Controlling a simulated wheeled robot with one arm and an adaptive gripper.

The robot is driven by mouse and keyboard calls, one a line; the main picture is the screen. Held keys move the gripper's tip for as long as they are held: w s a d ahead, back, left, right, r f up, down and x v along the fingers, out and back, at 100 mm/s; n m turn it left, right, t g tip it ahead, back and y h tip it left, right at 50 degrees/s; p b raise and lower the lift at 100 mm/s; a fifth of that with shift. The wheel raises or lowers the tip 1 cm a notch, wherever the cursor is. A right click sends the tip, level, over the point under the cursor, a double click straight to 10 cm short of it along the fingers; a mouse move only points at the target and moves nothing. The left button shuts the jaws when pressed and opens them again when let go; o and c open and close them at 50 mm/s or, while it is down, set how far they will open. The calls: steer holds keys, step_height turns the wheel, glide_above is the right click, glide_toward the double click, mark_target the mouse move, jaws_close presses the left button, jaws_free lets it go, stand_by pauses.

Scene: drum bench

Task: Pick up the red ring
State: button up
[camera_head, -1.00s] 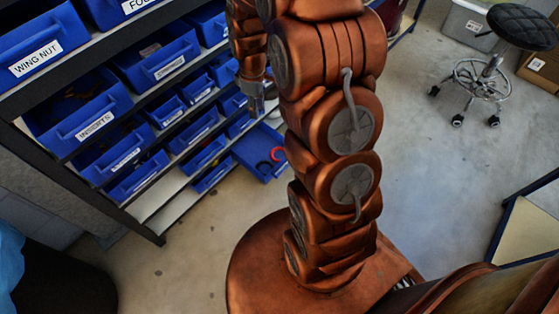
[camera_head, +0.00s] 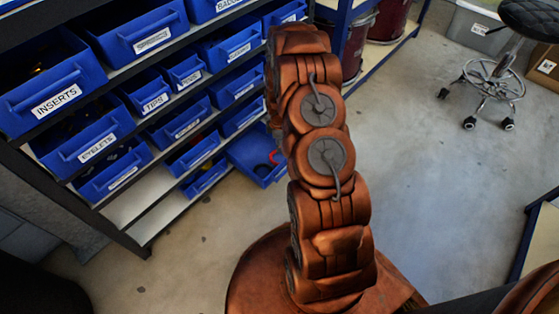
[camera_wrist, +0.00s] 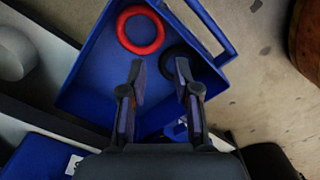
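The red ring (camera_wrist: 140,30) lies in an open blue bin (camera_wrist: 88,82), near its upper edge in the wrist view. Beside it in the bin is a dark ring (camera_wrist: 178,58), partly hidden behind a finger. In the head view the red ring (camera_head: 274,156) shows only in part, in the lowest bin (camera_head: 250,167), with my arm covering the rest. My gripper (camera_wrist: 157,72) is open and empty over the bin, its fingertips just below the red ring in the picture and apart from it. My gripper is hidden in the head view.
Shelves of labelled blue bins, such as INSERTS (camera_head: 50,95) and EYELETS (camera_head: 85,140), stand at the left. A wheeled stool (camera_head: 490,85) and red drums (camera_head: 388,20) are at the upper right. The floor (camera_head: 440,190) right of my arm is clear.

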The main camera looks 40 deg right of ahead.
mark_target(279, 163)
step_height(279, 163, down, 12)
steer(key=b, duration=0.4)
steer(key=shift+b, duration=0.3)
steer(key=shift+c, duration=0.3)
jaws_close()
